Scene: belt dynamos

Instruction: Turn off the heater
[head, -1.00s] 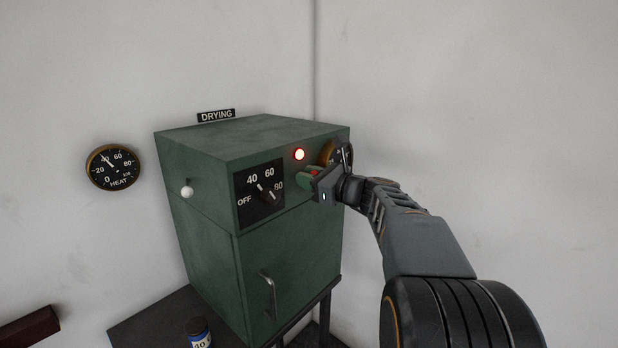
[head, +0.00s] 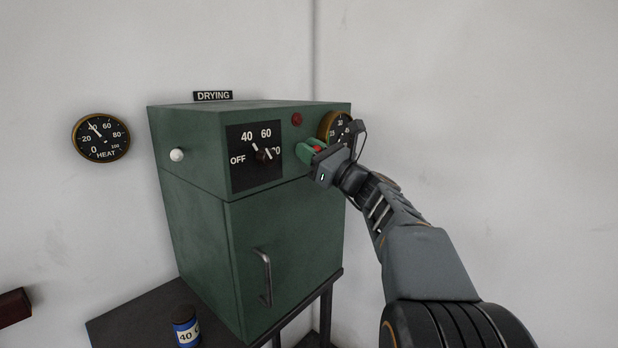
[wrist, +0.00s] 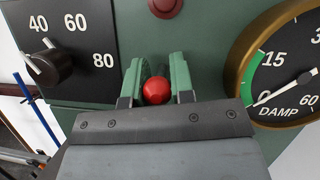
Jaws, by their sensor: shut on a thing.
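The heater is a green cabinet (head: 285,240) labelled DRYING. A red ball-shaped knob (wrist: 157,90) sits on its front panel, between the temperature dial and a round gauge. My gripper (wrist: 158,72) has its two green fingers on either side of this knob and is shut on it, close to the panel. In the head view my gripper (head: 313,150) covers most of the knob. The lamp (head: 297,119) above it is dark red and unlit; it also shows in the wrist view (wrist: 165,6). The black temperature dial (head: 264,154) carries OFF, 40, 60 and 80.
A brass-rimmed DAMP gauge (wrist: 287,65) is right of my fingers. A HEAT gauge (head: 101,138) hangs on the wall at left. A white knob (head: 177,155) is on the cabinet's left side, a door handle (head: 264,278) below. A labelled jar (head: 186,327) stands on the dark table (head: 130,318).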

